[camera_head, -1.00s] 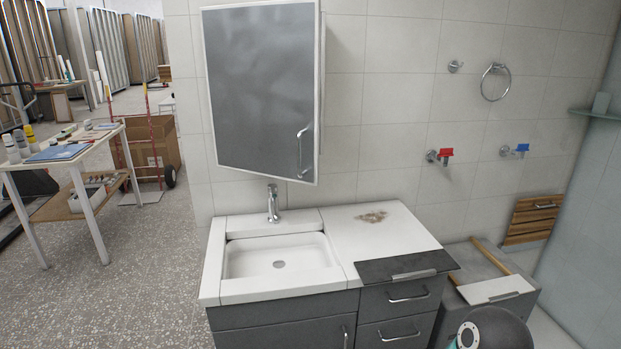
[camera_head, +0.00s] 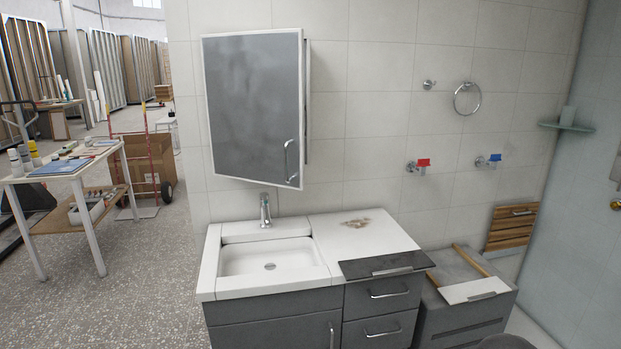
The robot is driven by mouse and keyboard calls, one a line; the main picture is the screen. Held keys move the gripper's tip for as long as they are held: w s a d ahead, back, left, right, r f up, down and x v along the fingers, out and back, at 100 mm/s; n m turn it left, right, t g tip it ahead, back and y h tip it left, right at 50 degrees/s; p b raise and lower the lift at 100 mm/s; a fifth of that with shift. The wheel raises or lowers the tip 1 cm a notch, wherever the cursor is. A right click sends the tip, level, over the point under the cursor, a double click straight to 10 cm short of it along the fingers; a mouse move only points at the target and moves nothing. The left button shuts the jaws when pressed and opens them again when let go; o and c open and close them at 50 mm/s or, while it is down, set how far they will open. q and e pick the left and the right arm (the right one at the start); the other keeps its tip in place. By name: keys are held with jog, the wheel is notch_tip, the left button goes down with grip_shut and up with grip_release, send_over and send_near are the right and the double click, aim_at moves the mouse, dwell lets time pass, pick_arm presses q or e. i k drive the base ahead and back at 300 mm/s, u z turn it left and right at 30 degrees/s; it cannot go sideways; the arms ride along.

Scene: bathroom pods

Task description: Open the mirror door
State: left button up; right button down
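The mirror door (camera_head: 252,105) is a grey panel with a white frame on the wall cabinet above the sink. Its chrome handle (camera_head: 289,161) is at the lower right of the panel. A gap and the cabinet's side show along the right edge, so the door appears to stand slightly off the cabinet; how far is hard to tell. Neither gripper is in view. Only a dark rounded part of mine shows at the bottom edge, right of centre.
The vanity (camera_head: 225,312) with sink (camera_head: 268,257) and tap (camera_head: 265,209) stands below. A grey box (camera_head: 455,313) stands to the right. A worktable (camera_head: 80,176) is at left, with open floor (camera_head: 150,270) between.

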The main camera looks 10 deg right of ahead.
aim_at(254, 80)
jog(key=z, duration=0.05)
jog(key=i, duration=0.9)
jog(key=u, duration=0.05)
